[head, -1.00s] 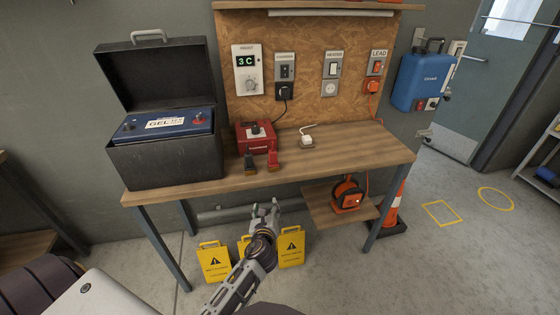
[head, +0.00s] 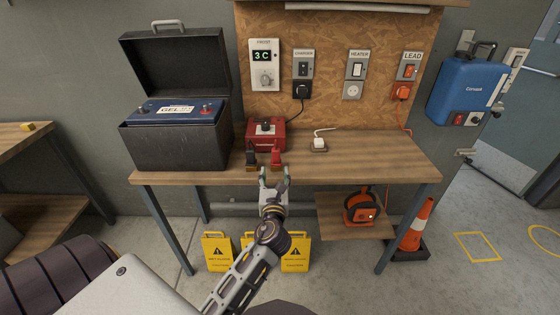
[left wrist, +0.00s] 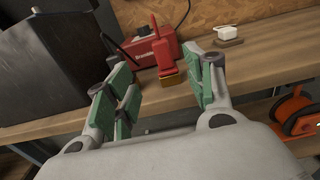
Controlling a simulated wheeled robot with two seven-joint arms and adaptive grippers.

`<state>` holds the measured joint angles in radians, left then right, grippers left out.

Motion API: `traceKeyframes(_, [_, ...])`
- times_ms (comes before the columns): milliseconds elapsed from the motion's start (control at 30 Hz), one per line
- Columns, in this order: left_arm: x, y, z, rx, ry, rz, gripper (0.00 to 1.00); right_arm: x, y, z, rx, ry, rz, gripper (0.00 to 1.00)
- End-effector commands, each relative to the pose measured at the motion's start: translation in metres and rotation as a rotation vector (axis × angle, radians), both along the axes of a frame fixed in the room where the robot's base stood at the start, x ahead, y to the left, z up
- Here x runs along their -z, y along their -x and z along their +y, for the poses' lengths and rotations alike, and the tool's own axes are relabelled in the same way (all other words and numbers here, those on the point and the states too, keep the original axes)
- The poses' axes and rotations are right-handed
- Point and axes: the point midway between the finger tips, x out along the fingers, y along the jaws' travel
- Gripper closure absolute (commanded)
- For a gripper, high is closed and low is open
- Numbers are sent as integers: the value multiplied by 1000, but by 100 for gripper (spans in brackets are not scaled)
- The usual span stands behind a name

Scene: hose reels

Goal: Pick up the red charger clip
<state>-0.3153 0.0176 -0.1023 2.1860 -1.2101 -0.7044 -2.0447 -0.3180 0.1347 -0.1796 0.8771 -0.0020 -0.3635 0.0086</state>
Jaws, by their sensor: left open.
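The red charger clip (head: 276,154) stands on the wooden bench near its front edge, in front of the red charger box (head: 265,133). A black clip (head: 251,156) stands just left of it. My left gripper (head: 274,176) is open and empty, just in front of the bench edge and close to the red clip. In the left wrist view the red clip (left wrist: 162,47) shows beyond and between the green-padded fingers (left wrist: 165,88), apart from them. My right gripper is not in view.
The black battery case (head: 178,147) stands open at the bench's left. A white plug (head: 319,144) lies right of the charger. The bench top (head: 385,160) is clear at right. Yellow signs (head: 218,252) and an orange reel (head: 360,208) are below.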

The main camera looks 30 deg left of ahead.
Motion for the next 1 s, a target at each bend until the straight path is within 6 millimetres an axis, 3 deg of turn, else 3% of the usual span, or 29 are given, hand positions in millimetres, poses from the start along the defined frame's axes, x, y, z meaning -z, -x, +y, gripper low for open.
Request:
traceKeyframes(533, [-2, -3, 3, -2, -4, -1, 46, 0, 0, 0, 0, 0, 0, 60])
traceKeyframes(1000, [-2, -37, 23, -1, -5, -3, 46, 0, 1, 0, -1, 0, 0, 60])
